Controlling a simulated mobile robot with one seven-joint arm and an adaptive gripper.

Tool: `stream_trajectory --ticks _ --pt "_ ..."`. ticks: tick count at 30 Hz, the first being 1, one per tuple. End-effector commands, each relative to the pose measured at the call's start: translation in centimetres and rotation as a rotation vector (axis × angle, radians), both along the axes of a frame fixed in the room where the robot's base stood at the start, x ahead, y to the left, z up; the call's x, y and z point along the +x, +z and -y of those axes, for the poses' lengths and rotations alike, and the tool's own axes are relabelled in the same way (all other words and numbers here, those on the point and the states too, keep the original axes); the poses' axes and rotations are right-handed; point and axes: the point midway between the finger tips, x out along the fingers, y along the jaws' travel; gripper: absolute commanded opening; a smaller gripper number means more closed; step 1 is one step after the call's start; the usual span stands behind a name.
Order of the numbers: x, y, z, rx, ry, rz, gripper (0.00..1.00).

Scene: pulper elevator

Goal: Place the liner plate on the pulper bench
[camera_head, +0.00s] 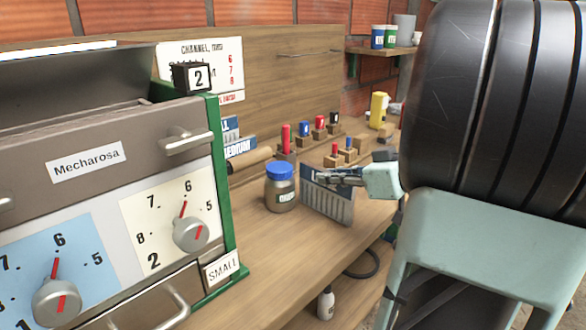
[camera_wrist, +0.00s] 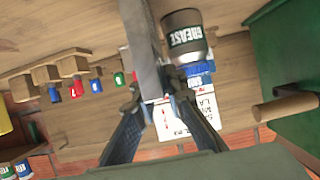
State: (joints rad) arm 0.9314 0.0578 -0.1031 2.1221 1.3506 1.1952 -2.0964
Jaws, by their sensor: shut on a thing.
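The liner plate (camera_head: 326,204) is a grey metal plate with ribs, held upright over the wooden pulper bench (camera_head: 262,235), just right of the grease jar (camera_head: 280,188). My gripper (camera_head: 335,176) is shut on its upper edge. I cannot tell whether the plate's lower edge touches the bench. In the wrist view the plate (camera_wrist: 142,45) shows edge-on between the fingertips of my gripper (camera_wrist: 153,98). The grease jar (camera_wrist: 183,38) stands close beside it there.
The Mecharosa machine (camera_head: 120,180) with two dials fills the left. Wooden blocks (camera_head: 312,140) with red and blue pegs stand behind the plate. A wooden roller (camera_head: 250,160) lies near the back. A large black ribbed drum (camera_head: 505,100) is at the right. Bare bench lies in front.

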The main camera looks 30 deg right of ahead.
Motion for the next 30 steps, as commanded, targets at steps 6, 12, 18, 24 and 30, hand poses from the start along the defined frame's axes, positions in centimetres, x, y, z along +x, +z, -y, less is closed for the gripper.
stream_trajectory --ticks 6,12,18,24,30 --pt "0.04 0.08 0.02 -0.001 0.000 0.003 0.00" --pt "0.02 -0.23 0.02 -0.002 0.000 0.002 0.13" --pt "0.02 -0.18 0.02 -0.001 -0.001 0.000 0.29" --pt "0.03 -0.16 0.02 -0.001 -0.001 0.000 0.29" --pt "-0.55 0.44 0.32 -0.001 -0.004 0.001 0.29"
